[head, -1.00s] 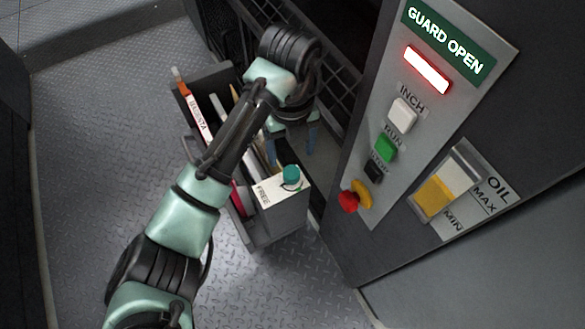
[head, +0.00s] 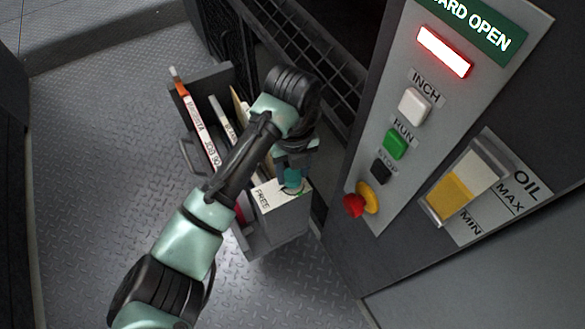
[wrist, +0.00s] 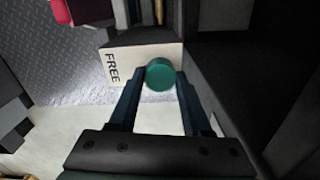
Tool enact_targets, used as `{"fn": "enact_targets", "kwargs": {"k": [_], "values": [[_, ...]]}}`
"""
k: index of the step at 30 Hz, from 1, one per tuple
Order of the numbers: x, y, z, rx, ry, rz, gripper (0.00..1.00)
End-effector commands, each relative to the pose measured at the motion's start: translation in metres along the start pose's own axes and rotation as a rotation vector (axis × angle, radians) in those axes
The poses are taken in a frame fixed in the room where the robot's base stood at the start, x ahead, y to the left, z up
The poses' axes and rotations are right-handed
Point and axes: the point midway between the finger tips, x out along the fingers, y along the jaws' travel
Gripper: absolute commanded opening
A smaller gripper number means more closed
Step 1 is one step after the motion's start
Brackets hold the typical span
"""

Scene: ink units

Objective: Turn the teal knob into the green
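The teal knob (wrist: 160,74) sits on a pale panel marked FREE (wrist: 113,68) at the front end of an open drawer. In the head view the knob (head: 293,179) is partly hidden by my gripper. A small patch of green (head: 299,193) shows beside it. My gripper (wrist: 160,80) points at the knob with its two dark fingers apart, one on each side of it. The fingers look open; whether either touches the knob cannot be told.
The drawer (head: 270,232) holds several upright folders, one marked MAGENTA (head: 200,120). A control panel to the right carries a red and yellow stop button (head: 356,204), a green button (head: 396,144) and an oil gauge (head: 452,194). Tread-plate floor lies left.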

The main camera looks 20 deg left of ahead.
Motion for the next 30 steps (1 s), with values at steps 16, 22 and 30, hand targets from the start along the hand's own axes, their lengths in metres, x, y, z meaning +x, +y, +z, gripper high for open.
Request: {"fn": "enact_targets", "kwargs": {"k": [16, 22, 30], "values": [[-0.0018, -0.0002, -0.0005, -0.021, 0.002, 0.0, 0.0], [-0.0049, -0.0003, -0.0009, -0.108, 0.003, -0.001, 0.0], [-0.0074, -0.0002, -0.0019, -0.329, 0.006, 0.002, 0.0]]}}
